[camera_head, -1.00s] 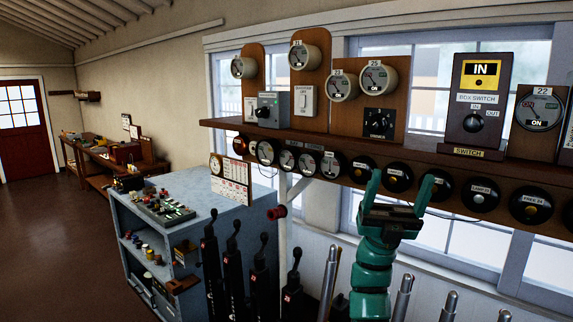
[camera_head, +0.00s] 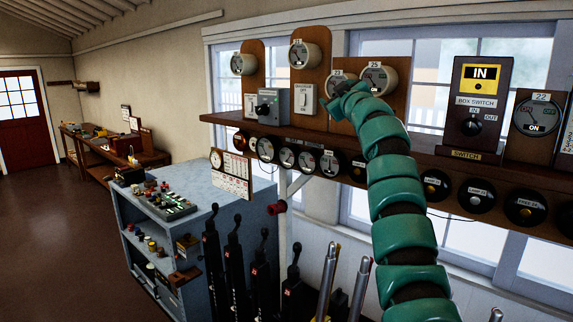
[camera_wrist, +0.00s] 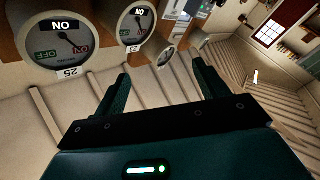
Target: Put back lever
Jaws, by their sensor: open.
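My gripper (camera_head: 349,98) is raised at shelf height in front of the gauge labelled 25 (camera_head: 378,77), well above the levers. In the wrist view my gripper (camera_wrist: 158,75) is open, with nothing between its fingers. Black levers (camera_head: 234,255) stand in a row beside the grey cabinet, near upright. Silver-topped levers (camera_head: 328,272) rise to their right, tilted slightly right. My arm hides part of the row, and the lower ends lie below the picture. I cannot tell which lever is out of place.
A wooden shelf (camera_head: 430,150) carries several gauges and the box switch (camera_head: 478,105), with round black instruments hung below. The grey cabinet (camera_head: 190,205) holds small items on top. A gauge labelled 25 (camera_wrist: 57,38) is close to the left finger. Open floor (camera_head: 60,230) lies left.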

